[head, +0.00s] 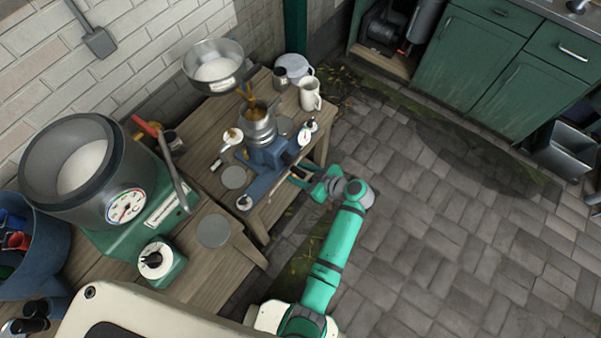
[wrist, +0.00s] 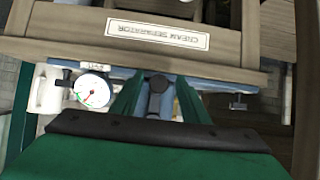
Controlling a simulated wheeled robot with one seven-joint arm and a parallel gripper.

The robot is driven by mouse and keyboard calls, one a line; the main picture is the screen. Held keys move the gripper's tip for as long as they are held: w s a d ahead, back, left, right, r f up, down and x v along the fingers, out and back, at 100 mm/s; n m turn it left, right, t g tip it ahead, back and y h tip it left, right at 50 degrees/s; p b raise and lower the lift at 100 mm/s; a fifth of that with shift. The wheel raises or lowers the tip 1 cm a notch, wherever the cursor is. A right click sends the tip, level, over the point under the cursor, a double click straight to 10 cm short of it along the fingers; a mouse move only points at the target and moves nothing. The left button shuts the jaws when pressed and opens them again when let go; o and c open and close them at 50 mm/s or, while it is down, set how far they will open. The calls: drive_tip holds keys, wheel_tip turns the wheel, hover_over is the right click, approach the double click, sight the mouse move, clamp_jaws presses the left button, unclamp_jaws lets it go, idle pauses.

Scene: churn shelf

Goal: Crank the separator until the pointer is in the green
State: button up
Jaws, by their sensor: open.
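The blue cream separator (head: 268,153), with a metal bowl on top, stands on the wooden bench. A small white dial (head: 304,136) is on its right side. A white dial (wrist: 91,90) with a red pointer and coloured marks also shows in the wrist view; its reading is too small to tell. My gripper (head: 305,178) is at the bench's right edge, beside the separator's base. In the wrist view my gripper (wrist: 160,100) is open, with a blue-grey part and dark round end between its fingers. I cannot tell if this is the crank, or if the fingers touch it.
A label reading "CREAM SEPARATOR" (wrist: 158,30) shows upside down. A large green machine (head: 125,240) with a grey drum stands at left. A cream jug (head: 309,94) and a wide pan (head: 213,67) are at the back. The paved floor (head: 430,220) at right is mostly clear.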

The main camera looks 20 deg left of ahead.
drive_tip(key=shift+d+r, duration=0.1)
drive_tip(key=v, duration=0.8)
idle(0.6)
idle(0.4)
